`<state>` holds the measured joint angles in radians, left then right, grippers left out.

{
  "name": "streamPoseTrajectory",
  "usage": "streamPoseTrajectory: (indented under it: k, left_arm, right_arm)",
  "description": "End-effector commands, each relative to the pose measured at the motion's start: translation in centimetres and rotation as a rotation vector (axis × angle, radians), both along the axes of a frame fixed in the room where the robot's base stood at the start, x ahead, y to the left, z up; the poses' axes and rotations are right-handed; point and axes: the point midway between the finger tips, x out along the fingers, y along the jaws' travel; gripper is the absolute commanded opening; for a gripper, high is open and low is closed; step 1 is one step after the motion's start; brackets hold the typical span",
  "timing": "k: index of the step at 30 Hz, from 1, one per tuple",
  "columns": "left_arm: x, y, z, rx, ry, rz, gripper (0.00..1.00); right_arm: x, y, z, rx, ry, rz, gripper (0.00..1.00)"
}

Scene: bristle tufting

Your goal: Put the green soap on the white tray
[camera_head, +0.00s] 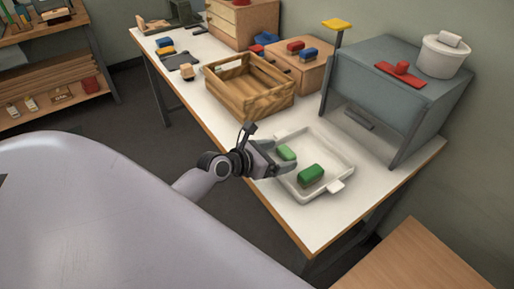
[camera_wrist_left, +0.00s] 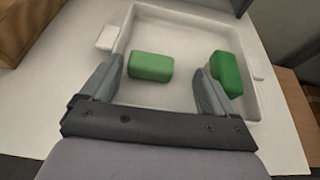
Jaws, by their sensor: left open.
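A light green soap block (camera_head: 286,153) lies in the white tray (camera_head: 335,152) near its left side. In the left wrist view the soap (camera_wrist_left: 151,67) is on the tray floor between my left fingertips, with visible gaps on both sides. My left gripper (camera_head: 281,157) is open at the tray's left edge; it also shows in the left wrist view (camera_wrist_left: 158,72). A darker green block (camera_head: 311,174) with a tan side lies in the tray, just outside my other finger (camera_wrist_left: 226,72). My right gripper is not in view.
A wooden crate (camera_head: 262,106) stands beyond the tray on the white table (camera_head: 292,212). A grey cabinet (camera_head: 362,84) stands behind the tray, with a red-handled item (camera_head: 401,70) and white pot (camera_head: 443,58) on top. The front table corner is clear.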

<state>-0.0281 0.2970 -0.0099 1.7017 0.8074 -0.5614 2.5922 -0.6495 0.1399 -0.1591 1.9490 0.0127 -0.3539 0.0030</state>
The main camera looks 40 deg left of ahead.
Motion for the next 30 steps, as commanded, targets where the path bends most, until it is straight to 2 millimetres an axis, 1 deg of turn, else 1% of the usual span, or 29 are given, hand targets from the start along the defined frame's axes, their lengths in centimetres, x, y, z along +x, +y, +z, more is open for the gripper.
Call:
streamPoseTrajectory:
  k: [1,9,15,20,23,25,30]
  left_arm:
    - [-1.0,0.3,0.5,0.001,0.002,0.000,0.89]
    - [-5.3,1.8,2.3,0.002,0.002,0.000,0.89]
    - [-7.3,2.5,3.2,0.001,0.002,-0.001,0.89]
    - [-8.0,2.7,3.4,0.015,-0.001,-0.006,0.89]
    - [-8.5,2.5,2.8,0.091,-0.013,-0.032,0.89]
    - [-8.9,2.3,2.0,0.195,-0.032,-0.069,0.89]
    - [-10.3,1.4,-0.5,0.538,-0.090,-0.207,0.89]
  right_arm:
    - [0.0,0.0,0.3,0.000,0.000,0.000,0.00]
    - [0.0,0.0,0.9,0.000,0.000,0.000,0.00]
    - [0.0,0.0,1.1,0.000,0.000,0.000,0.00]
    - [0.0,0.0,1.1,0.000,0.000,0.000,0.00]
    - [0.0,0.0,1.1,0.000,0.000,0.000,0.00]
    - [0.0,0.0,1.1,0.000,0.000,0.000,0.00]
    - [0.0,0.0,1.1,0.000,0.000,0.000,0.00]
